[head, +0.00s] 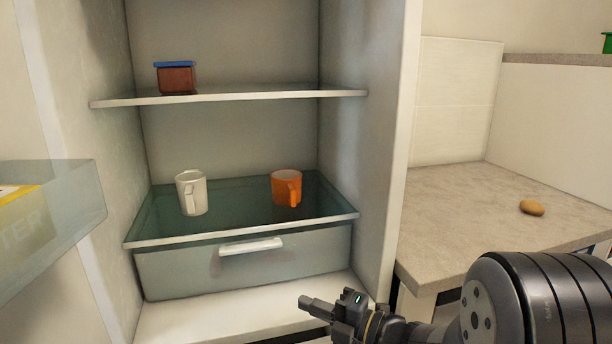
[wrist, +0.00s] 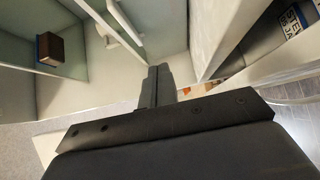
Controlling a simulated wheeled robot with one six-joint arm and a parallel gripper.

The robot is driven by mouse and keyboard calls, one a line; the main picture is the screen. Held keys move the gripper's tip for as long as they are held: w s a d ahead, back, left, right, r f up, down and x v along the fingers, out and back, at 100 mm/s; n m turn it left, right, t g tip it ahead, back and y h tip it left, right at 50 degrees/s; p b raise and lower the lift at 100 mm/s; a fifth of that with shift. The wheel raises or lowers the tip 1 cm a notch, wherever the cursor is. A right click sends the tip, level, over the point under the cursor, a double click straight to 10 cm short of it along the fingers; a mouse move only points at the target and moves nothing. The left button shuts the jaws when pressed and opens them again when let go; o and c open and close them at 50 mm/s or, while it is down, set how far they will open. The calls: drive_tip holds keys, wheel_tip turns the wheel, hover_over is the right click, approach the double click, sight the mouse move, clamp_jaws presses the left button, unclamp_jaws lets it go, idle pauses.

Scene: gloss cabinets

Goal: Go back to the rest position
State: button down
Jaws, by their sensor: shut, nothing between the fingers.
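My gripper (head: 318,305) is in the lower middle of the head view, in front of the open cabinet's bottom floor. Its fingers are shut and hold nothing. In the wrist view the closed fingers (wrist: 157,84) point up the picture toward the cabinet interior. My arm comes in from the lower right of the head view.
The fridge-like cabinet holds a white mug (head: 192,193) and an orange mug (head: 287,188) on its lower glass shelf (head: 240,223), above a drawer (head: 245,268). A blue-lidded brown box (head: 176,78) stands on the upper shelf. A counter (head: 470,205) with a potato-like item (head: 532,208) is at right.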

sight(274, 260)
drive_tip(key=w+a, duration=0.1)
drive_tip(key=w, duration=0.3)
drive_tip(key=w+a, duration=0.2)
drive_tip(key=w, duration=0.2)
drive_tip(key=w+a+b, duration=0.1)
drive_tip(key=w+a, duration=0.1)
drive_tip(key=w, duration=0.2)
drive_tip(key=shift+w, duration=0.3)
drive_tip(key=shift+s, duration=0.1)
